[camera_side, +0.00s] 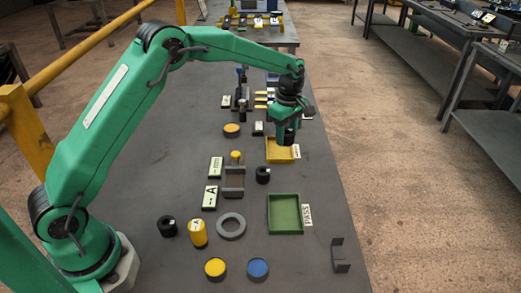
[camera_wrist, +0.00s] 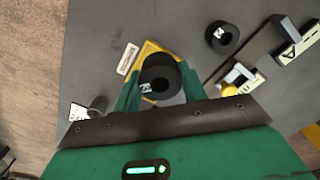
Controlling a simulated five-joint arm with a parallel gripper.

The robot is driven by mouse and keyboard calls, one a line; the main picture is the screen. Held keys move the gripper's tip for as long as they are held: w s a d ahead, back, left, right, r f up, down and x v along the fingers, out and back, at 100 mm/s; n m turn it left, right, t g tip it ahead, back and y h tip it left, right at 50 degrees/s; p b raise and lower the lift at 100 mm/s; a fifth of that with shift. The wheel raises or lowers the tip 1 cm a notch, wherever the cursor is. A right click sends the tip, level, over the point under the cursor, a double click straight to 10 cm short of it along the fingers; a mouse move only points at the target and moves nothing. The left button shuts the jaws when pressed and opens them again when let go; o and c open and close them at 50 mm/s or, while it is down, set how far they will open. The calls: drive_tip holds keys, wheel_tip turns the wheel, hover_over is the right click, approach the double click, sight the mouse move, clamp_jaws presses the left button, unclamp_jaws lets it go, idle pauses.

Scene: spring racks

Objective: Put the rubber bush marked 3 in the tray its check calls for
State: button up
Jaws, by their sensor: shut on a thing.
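My gripper (camera_side: 289,137) is shut on a black rubber bush (camera_wrist: 160,76), held above the yellow tray (camera_side: 279,157). The bush has a white mark that I cannot read for certain. In the wrist view the yellow tray (camera_wrist: 150,47) shows partly behind the bush. The green tray (camera_side: 284,231), labelled PASS, stands nearer the camera and looks empty. A check fixture (camera_side: 233,194) with a yellow knob stands left of the trays. Other black bushes stand beside the fixture (camera_side: 262,175) and at the near left (camera_side: 167,226); their marks are too small to read.
A yellow cylinder (camera_side: 198,234), a grey ring (camera_side: 231,226), yellow (camera_side: 215,268) and blue (camera_side: 257,268) discs, and a grey bracket (camera_side: 340,256) lie at the near end. Signs (camera_side: 209,197) stand left of the fixture. Racks (camera_side: 241,95) stand farther back.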

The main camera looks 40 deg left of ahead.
hover_over(279, 150)
wheel_tip(279, 150, down, 3)
drive_tip(key=shift+f, duration=0.2)
drive_tip(key=shift+d+f, duration=0.1)
drive_tip(key=shift+f, duration=1.9)
drive_tip(key=shift+f, duration=0.2)
drive_tip(key=o, duration=0.8)
drive_tip(key=shift+r, duration=0.1)
wheel_tip(279, 150, up, 12)
drive_tip(key=shift+s+r, duration=0.1)
drive_tip(key=shift+r, duration=0.1)
